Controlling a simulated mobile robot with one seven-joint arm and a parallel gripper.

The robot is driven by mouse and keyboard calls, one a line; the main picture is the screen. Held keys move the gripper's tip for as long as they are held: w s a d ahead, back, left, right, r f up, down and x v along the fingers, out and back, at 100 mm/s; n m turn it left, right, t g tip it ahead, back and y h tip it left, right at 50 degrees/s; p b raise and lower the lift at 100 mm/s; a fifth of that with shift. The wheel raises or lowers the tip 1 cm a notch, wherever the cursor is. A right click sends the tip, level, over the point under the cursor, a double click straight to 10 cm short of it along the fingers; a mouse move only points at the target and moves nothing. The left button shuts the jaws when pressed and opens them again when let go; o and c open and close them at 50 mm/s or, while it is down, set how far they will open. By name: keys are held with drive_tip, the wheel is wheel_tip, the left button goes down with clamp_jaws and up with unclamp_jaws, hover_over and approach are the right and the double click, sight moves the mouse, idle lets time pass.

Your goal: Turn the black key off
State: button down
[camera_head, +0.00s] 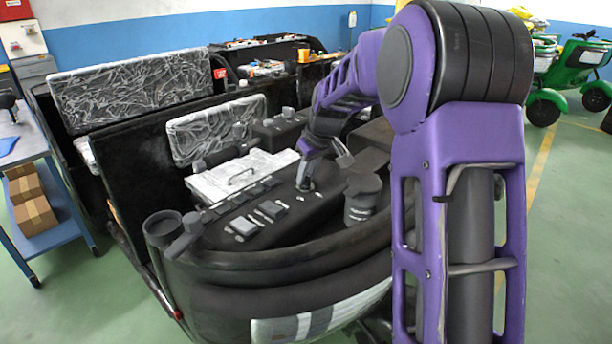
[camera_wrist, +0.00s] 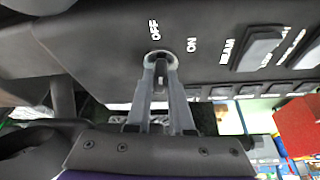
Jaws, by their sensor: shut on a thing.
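The black key (camera_wrist: 160,66) sits in a round metal-rimmed key switch on the dark dashboard panel (camera_wrist: 110,40). White "OFF" and "ON" labels are printed beside the switch, with OFF above it and ON to its upper right in the wrist view. My gripper (camera_wrist: 161,82) is shut on the key, one finger on each side. In the head view my gripper (camera_head: 306,184) reaches down to the dashboard of the dark vehicle, and the key is mostly hidden there. Which label the key points to is hard to tell.
Dashboard buttons (camera_wrist: 260,48) lie right of the key in the wrist view. A dark cylindrical knob (camera_head: 362,197) stands close to my gripper. A blue table (camera_head: 28,150) stands far left.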

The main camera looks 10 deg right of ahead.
drive_tip(key=shift+n+y, duration=0.4)
drive_tip(key=shift+n, duration=0.8)
drive_tip(key=shift+g, duration=0.3)
drive_tip(key=c, duration=0.8)
unclamp_jaws()
drive_tip(key=p+v, duration=0.1)
drive_tip(key=v, duration=1.6)
drive_tip(key=shift+d+r, duration=0.15)
drive_tip(key=shift+r, duration=0.05)
